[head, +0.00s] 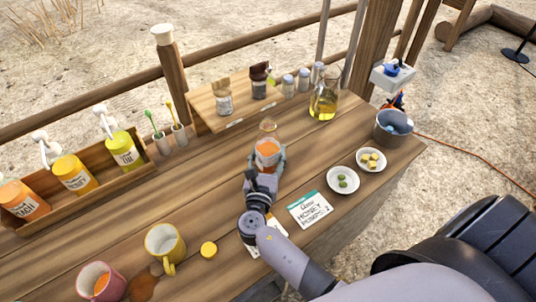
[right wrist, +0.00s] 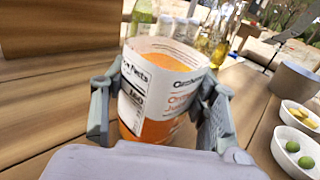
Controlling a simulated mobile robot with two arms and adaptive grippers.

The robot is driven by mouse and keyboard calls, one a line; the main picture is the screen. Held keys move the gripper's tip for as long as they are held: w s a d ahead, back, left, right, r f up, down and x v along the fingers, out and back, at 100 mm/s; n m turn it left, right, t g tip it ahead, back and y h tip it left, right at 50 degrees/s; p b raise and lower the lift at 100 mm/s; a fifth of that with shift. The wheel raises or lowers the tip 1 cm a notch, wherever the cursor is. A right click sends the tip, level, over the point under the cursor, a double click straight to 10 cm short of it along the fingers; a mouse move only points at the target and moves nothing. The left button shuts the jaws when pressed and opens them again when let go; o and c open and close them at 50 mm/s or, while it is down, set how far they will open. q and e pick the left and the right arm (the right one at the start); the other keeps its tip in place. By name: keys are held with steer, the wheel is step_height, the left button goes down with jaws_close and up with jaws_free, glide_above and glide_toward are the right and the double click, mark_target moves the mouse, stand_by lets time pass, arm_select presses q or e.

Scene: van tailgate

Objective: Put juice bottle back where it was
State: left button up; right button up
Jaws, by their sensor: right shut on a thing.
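The juice bottle (head: 267,148) is clear with orange juice and a white label. My right gripper (head: 264,163) is shut around it over the middle of the wooden table (head: 210,205). In the right wrist view the bottle (right wrist: 160,95) stands roughly upright between the two fingers of the gripper (right wrist: 160,120), its label facing the camera. The bottle's base is hidden, so I cannot tell whether it touches the table. My left gripper is not in view.
A wooden rack (head: 140,178) with syrup bottles is at left. A raised board (head: 240,112) with jars and an oil jug (head: 324,100) are behind. Plates (head: 343,179), (head: 371,160) and a metal bucket (head: 393,127) are at right. Mugs (head: 165,246), a yellow lid (head: 208,249) and a brown spill are in front.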

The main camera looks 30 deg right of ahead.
stand_by(0.3)
steer(key=o, duration=1.5)
steer(key=shift+f, duration=0.1)
steer(key=shift+c, duration=0.2)
steer(key=b+v, duration=0.2)
steer(key=v, duration=0.8)
steer(key=shift+s+a, duration=0.25)
steer(key=shift+s, duration=0.05)
steer(key=shift+s+a, duration=0.4)
steer(key=shift+s, duration=0.1)
